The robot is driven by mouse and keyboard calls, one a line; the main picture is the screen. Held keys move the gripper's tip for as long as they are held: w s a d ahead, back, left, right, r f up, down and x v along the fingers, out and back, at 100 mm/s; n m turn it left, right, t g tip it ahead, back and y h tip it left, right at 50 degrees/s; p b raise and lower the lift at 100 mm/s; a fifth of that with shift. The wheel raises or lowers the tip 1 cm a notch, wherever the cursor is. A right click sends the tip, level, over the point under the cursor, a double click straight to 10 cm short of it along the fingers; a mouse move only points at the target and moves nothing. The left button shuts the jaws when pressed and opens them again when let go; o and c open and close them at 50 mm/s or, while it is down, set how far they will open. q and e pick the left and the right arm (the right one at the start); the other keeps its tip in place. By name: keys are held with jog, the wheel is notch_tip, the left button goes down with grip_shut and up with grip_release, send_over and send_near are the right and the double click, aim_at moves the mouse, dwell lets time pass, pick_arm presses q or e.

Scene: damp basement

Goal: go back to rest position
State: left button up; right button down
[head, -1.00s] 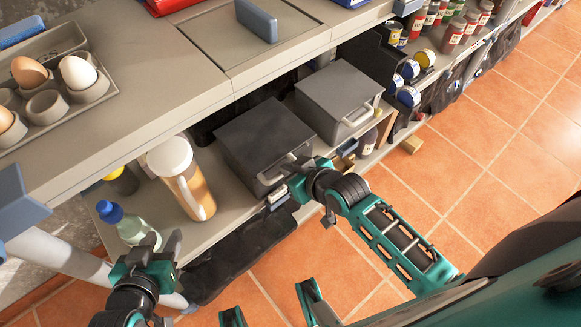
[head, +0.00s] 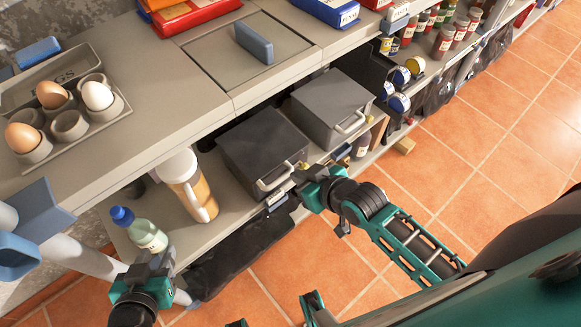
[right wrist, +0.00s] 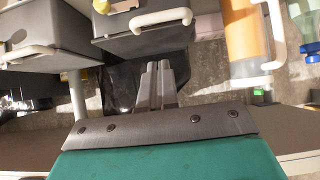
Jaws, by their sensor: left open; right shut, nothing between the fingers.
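My left gripper (head: 154,260) is at the lower left of the head view, in front of the lower shelf near the green bottle (head: 148,236). It is open, and nothing shows between its fingers. My right gripper (head: 299,174) is in front of the shelf, close to the handle of the dark grey box (head: 262,143). In the right wrist view its two fingers (right wrist: 158,70) are together and empty, below a box handle (right wrist: 160,19). I cannot tell whether the fingers touch the box.
The lower shelf also holds a lighter grey box (head: 333,105) and a jug with a white lid (head: 186,182). An egg tray (head: 75,132) and a red case (head: 195,14) are on the counter above. The tiled floor (head: 470,150) at right is open.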

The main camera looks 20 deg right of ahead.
pick_arm(q)
jog(key=shift+w+d+r+p, duration=0.1)
jog(key=shift+w+r+p, duration=0.15)
jog(key=shift+r, duration=0.2)
jog(key=shift+w+d+r+p, duration=0.1)
jog(key=shift+r+p, duration=0.1)
jog(key=shift+r, duration=0.25)
pick_arm(e)
jog(key=s+d+m+h, duration=0.1)
jog(key=s+d, duration=0.1)
jog(key=s, duration=0.4)
jog(key=shift+s+d+r+t+h, duration=0.25)
jog(key=shift+s+r+t+h, duration=0.05)
jog(key=shift+r+t, duration=0.1)
pick_arm(q)
jog(key=shift+s+a+f, duration=0.1)
jog(key=shift+s+f, duration=0.05)
jog(key=shift+s, duration=0.1)
